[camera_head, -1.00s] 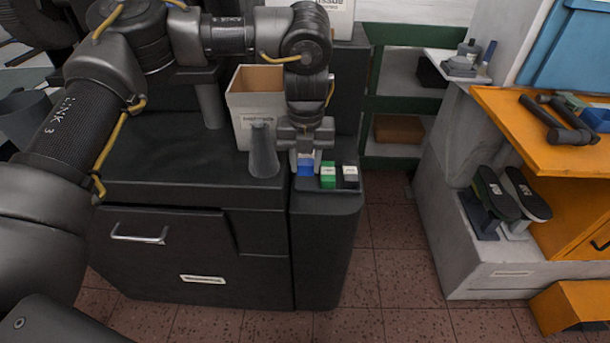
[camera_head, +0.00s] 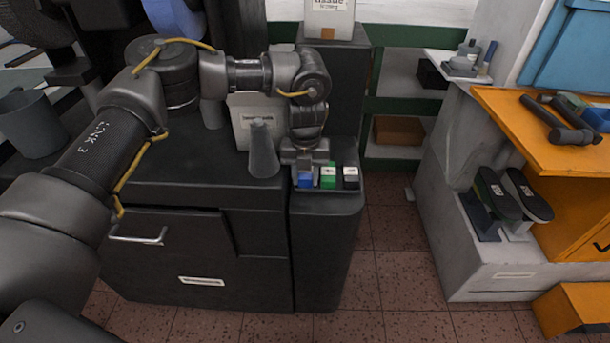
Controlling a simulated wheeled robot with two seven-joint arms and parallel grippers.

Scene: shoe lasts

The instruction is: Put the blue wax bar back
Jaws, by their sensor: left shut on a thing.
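The blue wax bar (camera_head: 305,181) is at the left end of a short row of bars on the dark cabinet's front right corner. My left gripper (camera_head: 305,171) points down over it and is shut on it, hiding its upper part. The green bar (camera_head: 328,181) stands just right of the blue one, with a pale top. A black bar (camera_head: 350,183) with a pale top is at the right end. The blue bar's base is level with the others in the picture; I cannot tell whether it touches the surface beneath. My right gripper is not in view.
A grey cone (camera_head: 262,150) stands close left of the gripper, with a pale box (camera_head: 254,112) behind it. The dark cabinet top (camera_head: 170,170) is clear further left. A orange bench (camera_head: 540,130) with tools and a shoe stand are at the right.

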